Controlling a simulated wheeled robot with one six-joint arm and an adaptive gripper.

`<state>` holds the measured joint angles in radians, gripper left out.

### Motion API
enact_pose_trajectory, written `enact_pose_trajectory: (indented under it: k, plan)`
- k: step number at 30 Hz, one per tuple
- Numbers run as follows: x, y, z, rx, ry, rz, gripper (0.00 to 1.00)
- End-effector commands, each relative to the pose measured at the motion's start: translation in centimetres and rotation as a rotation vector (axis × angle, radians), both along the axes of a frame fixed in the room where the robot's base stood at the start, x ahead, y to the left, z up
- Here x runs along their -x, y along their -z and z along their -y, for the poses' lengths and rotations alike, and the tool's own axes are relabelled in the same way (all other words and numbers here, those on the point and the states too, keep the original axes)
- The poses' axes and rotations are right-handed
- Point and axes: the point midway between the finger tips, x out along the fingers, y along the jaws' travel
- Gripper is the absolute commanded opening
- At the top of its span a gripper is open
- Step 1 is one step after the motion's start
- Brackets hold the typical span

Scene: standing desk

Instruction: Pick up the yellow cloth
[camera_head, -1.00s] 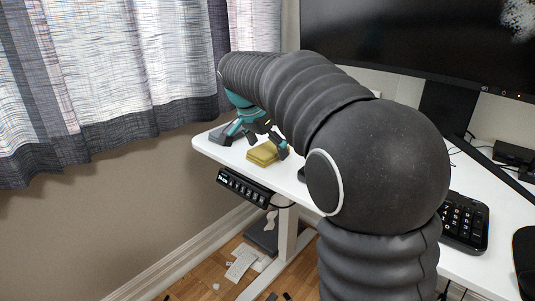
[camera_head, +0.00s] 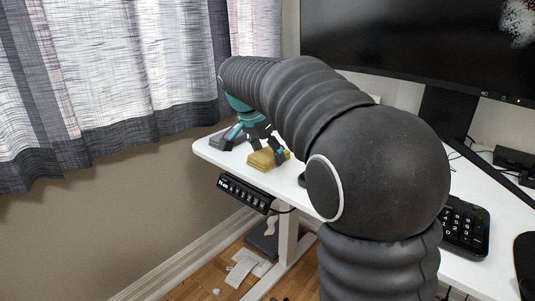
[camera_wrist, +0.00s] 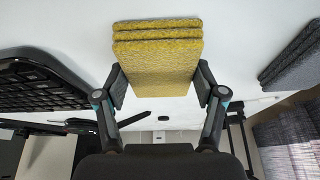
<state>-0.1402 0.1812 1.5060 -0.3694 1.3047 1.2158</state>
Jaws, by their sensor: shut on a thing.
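The yellow cloth (camera_head: 263,161) is a folded, layered stack at the left end of the white desk. It also shows in the wrist view (camera_wrist: 158,62), at the top centre. My gripper (camera_wrist: 161,84) is shut on the cloth, with one finger against its left side and one against its right. In the head view my gripper (camera_head: 258,151) is at the cloth, and my arm reaches across the desk to it. I cannot tell whether the cloth touches the desk top.
A grey folded cloth (camera_wrist: 293,58) lies to the right in the wrist view. A black keyboard (camera_head: 464,226) and a large monitor (camera_head: 420,45) are at the right of the white desk (camera_head: 330,201). A curtain (camera_head: 110,70) hangs beyond the desk's left end.

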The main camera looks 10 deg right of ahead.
Motion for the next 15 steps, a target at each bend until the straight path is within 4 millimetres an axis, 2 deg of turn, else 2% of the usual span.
enact_pose_trajectory:
  k: [5, 8, 15]
  plan:
    - [-0.1, -2.1, 0.0, -0.001, 0.001, 0.004, 0.43]
    - [-0.1, -4.2, 0.0, -0.001, 0.0, 0.006, 0.43]
    - [2.4, -7.4, 4.8, 0.0, 0.006, 0.004, 0.43]
